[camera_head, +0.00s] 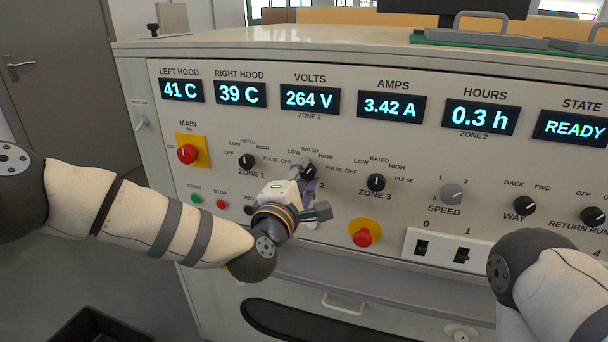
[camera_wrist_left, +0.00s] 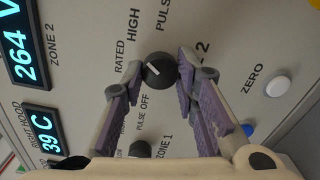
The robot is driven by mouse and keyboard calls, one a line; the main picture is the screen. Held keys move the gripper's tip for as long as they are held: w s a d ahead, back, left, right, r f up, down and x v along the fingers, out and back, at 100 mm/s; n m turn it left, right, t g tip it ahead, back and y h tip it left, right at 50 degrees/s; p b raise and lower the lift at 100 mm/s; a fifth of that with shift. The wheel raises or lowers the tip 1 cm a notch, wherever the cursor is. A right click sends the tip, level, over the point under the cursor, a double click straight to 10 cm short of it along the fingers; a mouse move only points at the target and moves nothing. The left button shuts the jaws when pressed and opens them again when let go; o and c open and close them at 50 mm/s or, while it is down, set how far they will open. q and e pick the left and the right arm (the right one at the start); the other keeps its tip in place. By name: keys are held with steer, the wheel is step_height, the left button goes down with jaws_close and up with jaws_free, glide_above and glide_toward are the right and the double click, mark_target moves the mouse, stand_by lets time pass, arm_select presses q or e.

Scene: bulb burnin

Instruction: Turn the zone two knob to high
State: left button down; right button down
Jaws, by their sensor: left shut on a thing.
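The zone two knob (camera_wrist_left: 159,71) is round and black with a white pointer mark. In the left wrist view it sits between the two purple-padded fingers of my left gripper (camera_wrist_left: 160,75), which is shut on it. RATED and HIGH (camera_wrist_left: 133,25) show on the panel beside it; LOW is hidden by a finger. I cannot tell exactly which label the mark points to. In the head view my left gripper (camera_head: 309,184) partly covers the knob (camera_head: 309,171). My right arm shows at the lower right, its gripper out of view.
The zone one knob (camera_head: 247,161) and zone three knob (camera_head: 376,182) flank it. A red stop button (camera_head: 362,236) on yellow lies below right. The volts display (camera_head: 310,99) reads 264 V for zone 2, amps (camera_head: 391,106) 3.42 A, and the state display (camera_head: 575,128) READY.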

arm_select(q)
steer(key=shift+m, duration=0.4)
steer(key=c, duration=1.2)
jaws_free()
steer(key=shift+c, duration=0.2)
steer(key=v, duration=1.2)
